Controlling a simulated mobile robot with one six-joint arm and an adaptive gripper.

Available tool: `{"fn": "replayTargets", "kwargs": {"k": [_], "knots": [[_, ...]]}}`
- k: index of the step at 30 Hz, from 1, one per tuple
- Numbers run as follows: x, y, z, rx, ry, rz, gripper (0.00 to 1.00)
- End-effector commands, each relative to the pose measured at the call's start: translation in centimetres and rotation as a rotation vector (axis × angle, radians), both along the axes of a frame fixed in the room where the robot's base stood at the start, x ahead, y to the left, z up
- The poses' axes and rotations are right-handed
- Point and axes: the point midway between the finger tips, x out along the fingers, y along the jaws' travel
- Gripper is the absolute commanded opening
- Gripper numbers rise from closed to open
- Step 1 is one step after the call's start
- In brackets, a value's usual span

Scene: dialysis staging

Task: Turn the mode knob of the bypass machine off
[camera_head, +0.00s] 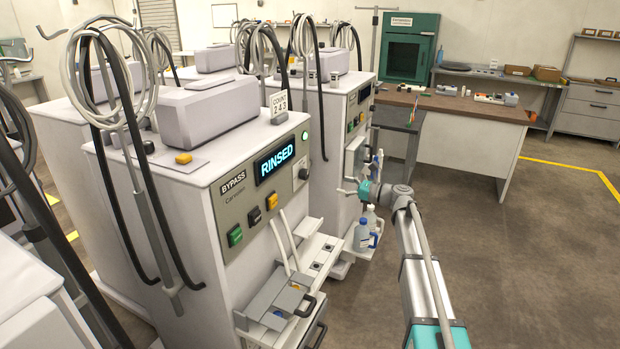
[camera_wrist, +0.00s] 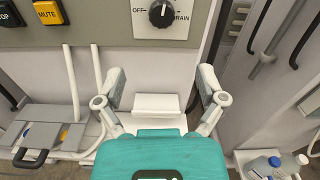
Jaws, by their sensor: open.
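The bypass machine (camera_head: 215,225) is a white cabinet labelled BYPASS, with a lit RINSED display. Its mode knob (camera_head: 304,173) sits at the right end of the front panel, partly seen in the head view. In the wrist view the black round knob (camera_wrist: 161,13) is at the top edge, between the labels OFF on the left and DRAIN on the right.
A yellow MUTE button (camera_wrist: 48,12) is left of the knob. A grey tray (camera_head: 280,300) with a handle and hoses juts out below the panel. Jugs (camera_head: 364,234) stand by the neighbouring machine (camera_head: 340,130). Open floor lies to the right.

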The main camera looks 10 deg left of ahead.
Motion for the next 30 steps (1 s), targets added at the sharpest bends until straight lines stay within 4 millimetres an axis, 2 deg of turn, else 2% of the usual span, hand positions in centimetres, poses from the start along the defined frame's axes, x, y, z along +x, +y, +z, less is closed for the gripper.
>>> {"fn": "replayTargets", "kwargs": {"k": [10, 30], "knots": [[0.9, 2.4, 0.0, -0.001, -0.001, 0.002, 0.89], [4.2, 11.5, 0.0, -0.001, -0.001, 0.002, 0.89]]}}
